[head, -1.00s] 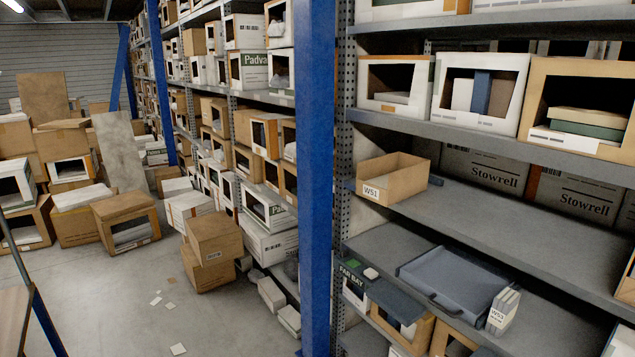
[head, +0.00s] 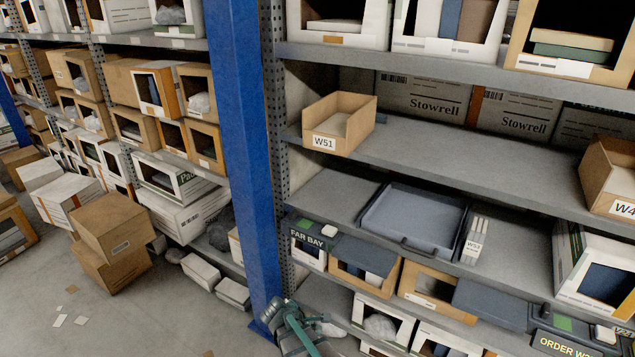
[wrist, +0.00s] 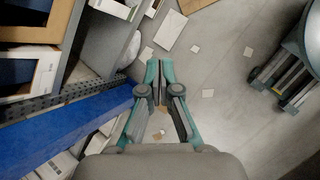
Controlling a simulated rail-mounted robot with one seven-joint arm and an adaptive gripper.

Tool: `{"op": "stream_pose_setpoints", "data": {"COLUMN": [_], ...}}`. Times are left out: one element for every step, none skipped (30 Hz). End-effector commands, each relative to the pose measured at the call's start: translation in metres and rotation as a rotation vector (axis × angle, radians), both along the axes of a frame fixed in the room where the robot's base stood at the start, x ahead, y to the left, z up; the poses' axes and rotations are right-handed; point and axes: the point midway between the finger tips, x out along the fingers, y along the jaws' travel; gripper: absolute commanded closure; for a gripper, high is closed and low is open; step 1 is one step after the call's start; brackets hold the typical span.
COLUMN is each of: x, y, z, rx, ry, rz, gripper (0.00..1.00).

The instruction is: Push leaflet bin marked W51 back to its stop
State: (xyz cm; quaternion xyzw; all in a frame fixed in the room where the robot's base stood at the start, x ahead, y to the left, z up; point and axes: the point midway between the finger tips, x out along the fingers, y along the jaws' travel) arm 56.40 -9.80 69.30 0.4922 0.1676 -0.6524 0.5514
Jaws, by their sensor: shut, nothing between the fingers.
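The leaflet bin marked W51 (head: 354,127) is an open-topped cardboard bin with a white label on its front. In the head view it stands upright at the left end of the middle shelf (head: 470,168). Its front reaches out to the shelf's front lip and appears to stick out a little past it. My gripper (wrist: 160,66) is shut and empty in the wrist view, pointing down over the floor. In the head view my arm shows at the bottom, below and apart from the bin.
A blue upright post (head: 244,170) stands left of the bin. Right of the bin the shelf is bare up to another cardboard bin (head: 608,182). A grey tray (head: 412,215) and a small W53 box (head: 474,240) sit one shelf lower. Cartons lie on the floor at left.

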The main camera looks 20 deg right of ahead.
Motion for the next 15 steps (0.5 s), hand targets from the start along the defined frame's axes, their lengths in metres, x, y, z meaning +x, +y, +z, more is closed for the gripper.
{"op": "stream_pose_setpoints", "data": {"x": [0.029, 0.042, 0.060, 0.072, 0.085, 0.100, 0.112, 0.122, 0.136, 0.145, 0.154, 0.164, 0.172, 0.179, 0.186], "y": [-0.004, -0.007, -0.010, -0.012, -0.014, -0.017, -0.018, -0.020, -0.021, -0.023, -0.023, -0.024, -0.025, -0.025, -0.026], "z": [0.023, 0.038, 0.058, 0.074, 0.090, 0.112, 0.130, 0.148, 0.172, 0.191, 0.210, 0.236, 0.256, 0.276, 0.303], "rx": [-0.048, -0.081, -0.126, -0.160, -0.197, -0.247, -0.286, -0.325, -0.381, -0.422, -0.464, -0.522, -0.567, -0.611, -0.669], "ry": [-0.018, -0.023, -0.028, -0.031, -0.032, -0.035, -0.034, -0.033, -0.030, -0.027, -0.022, -0.014, -0.007, 0.000, 0.013], "rz": [0.073, 0.116, 0.173, 0.214, 0.254, 0.304, 0.340, 0.374, 0.418, 0.448, 0.477, 0.513, 0.538, 0.560, 0.587], "gripper": [1.00, 1.00, 1.00, 1.00, 1.00, 1.00, 1.00, 1.00, 1.00, 1.00, 1.00, 1.00, 1.00, 1.00, 1.00]}}
